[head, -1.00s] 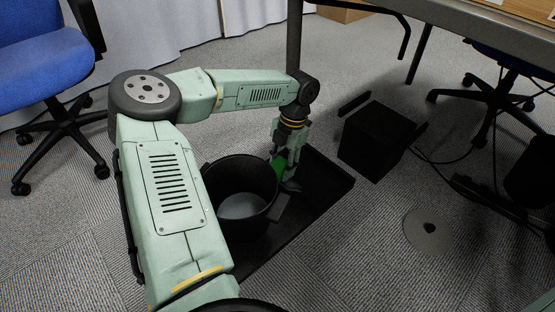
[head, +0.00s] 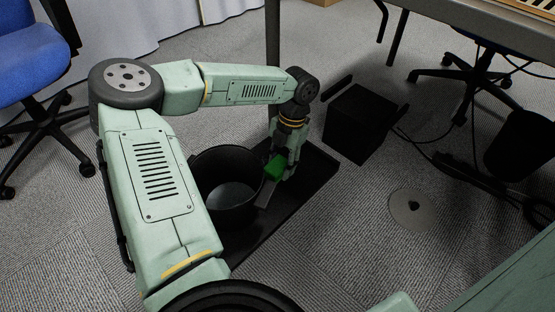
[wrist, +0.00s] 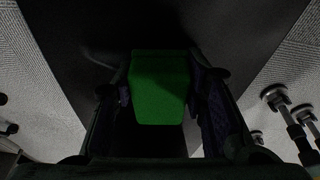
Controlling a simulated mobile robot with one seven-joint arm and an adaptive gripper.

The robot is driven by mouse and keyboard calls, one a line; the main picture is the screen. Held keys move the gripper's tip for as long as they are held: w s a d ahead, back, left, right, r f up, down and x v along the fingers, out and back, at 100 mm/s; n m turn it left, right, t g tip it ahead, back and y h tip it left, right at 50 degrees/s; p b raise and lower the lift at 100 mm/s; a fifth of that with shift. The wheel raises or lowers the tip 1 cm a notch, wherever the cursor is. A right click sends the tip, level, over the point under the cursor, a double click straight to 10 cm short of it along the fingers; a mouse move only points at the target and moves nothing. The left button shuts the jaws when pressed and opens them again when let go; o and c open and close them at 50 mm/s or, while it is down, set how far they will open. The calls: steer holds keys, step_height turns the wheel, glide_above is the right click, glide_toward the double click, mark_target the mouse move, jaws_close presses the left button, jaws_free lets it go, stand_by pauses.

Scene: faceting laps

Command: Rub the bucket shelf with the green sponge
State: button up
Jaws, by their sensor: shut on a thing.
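The green sponge (head: 275,167) is held between the fingers of my gripper (head: 282,172), beside the right rim of the black bucket. In the wrist view the sponge (wrist: 160,88) sits squarely between the two fingers. The bucket shelf (head: 316,172) is a flat black slab low on the carpet, under the bucket and my gripper. Its dark surface also fills the upper middle of the wrist view (wrist: 225,30). I cannot tell whether the sponge touches the shelf.
The black bucket (head: 213,207) stands on the shelf left of my gripper. A table leg (head: 272,60) rises behind. A black box (head: 360,125) stands to the right, with cables beyond it. A blue chair (head: 30,65) is at the left.

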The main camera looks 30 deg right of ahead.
mark_target(262, 157)
steer(key=shift+s+d+f, duration=0.1)
steer(key=shift+s+d, duration=0.15)
steer(key=shift+s, duration=0.5)
steer(key=shift+s+d+f, duration=0.1)
steer(key=shift+s+d, duration=0.15)
steer(key=shift+s, duration=0.45)
steer(key=shift+s+r, duration=0.1)
steer(key=shift+w+a+r+p, duration=0.1)
steer(key=shift+w+a+p, duration=0.35)
steer(key=shift+w, duration=1.25)
steer(key=shift+w+a+p, duration=0.1)
steer(key=shift+w+a, duration=0.65)
steer(key=shift+w, duration=1)
steer(key=shift+w+a+r+p, duration=0.1)
steer(key=shift+w+a+p, duration=0.35)
steer(key=shift+w, duration=1.25)
steer(key=shift+a, duration=0.15)
steer(key=shift+s+a+p+v, duration=0.1)
steer(key=shift+a+p+v, duration=0.1)
steer(key=shift+p+v, duration=0.65)
steer(key=shift+s+a+p+v, duration=0.1)
steer(key=shift+a+p+v, duration=0.15)
steer(key=shift+p+v, duration=0.6)
steer(key=shift+s+a+p+v, duration=0.15)
steer(key=shift+p+v, duration=0.35)
steer(key=shift+v, duration=0.65)
steer(key=shift+r, duration=0.3)
